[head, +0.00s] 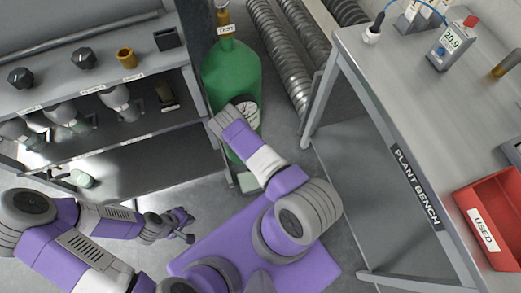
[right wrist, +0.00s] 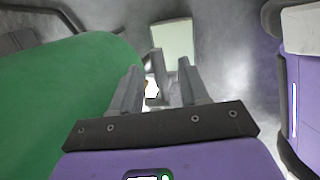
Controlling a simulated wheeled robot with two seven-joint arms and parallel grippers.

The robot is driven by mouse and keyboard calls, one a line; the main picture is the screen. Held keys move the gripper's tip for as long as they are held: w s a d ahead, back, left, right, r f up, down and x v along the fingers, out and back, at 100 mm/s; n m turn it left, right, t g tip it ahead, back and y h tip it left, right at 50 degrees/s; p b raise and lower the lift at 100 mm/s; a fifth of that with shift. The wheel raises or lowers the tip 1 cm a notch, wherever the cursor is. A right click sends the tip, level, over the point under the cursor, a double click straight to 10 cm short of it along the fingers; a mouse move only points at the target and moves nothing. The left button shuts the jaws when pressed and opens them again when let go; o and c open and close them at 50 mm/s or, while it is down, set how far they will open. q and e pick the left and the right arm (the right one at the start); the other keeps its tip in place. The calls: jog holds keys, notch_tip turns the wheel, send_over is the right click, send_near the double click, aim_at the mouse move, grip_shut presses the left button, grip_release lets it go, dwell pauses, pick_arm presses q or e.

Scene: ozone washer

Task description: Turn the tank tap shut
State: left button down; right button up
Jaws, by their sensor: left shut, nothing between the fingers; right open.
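The green tank (head: 231,70) stands between the shelf and the bench. Its brass tap (head: 223,17) is at the top edge of the head view, above a small white tag (head: 226,30). My left gripper (head: 188,227) is shut and empty, low and left of the tank. My right gripper (right wrist: 160,82) is open beside the tank's green side (right wrist: 60,90) in the right wrist view. A small white and orange thing (right wrist: 152,90) shows between its fingers; I cannot tell what it is.
A shelf (head: 100,95) with knobs and fittings stands at the left. The plant bench (head: 400,80) is at the right, with a red bin (head: 490,215). Ribbed ducts (head: 280,50) rise behind the tank. A pale square (right wrist: 172,40) shows beyond my right fingers.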

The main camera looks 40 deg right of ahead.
jog(key=p+v, duration=0.3)
jog(key=v, duration=0.4)
jog(key=shift+r, duration=0.3)
jog(key=s+a+r+m+y+p, duration=0.1)
jog(key=s+a+r+m+y, duration=0.2)
jog(key=a+r+m, duration=0.5)
jog(key=s+a+r+m+g+y+p, duration=0.1)
jog(key=s+a+r+m+y, duration=0.2)
jog(key=a+r+m, duration=0.5)
notch_tip(320, 180, up, 4)
jog(key=shift+s+a+r+m+y, duration=0.1)
jog(key=shift+s+a+m+y, duration=0.2)
jog(key=shift+s+m, duration=0.15)
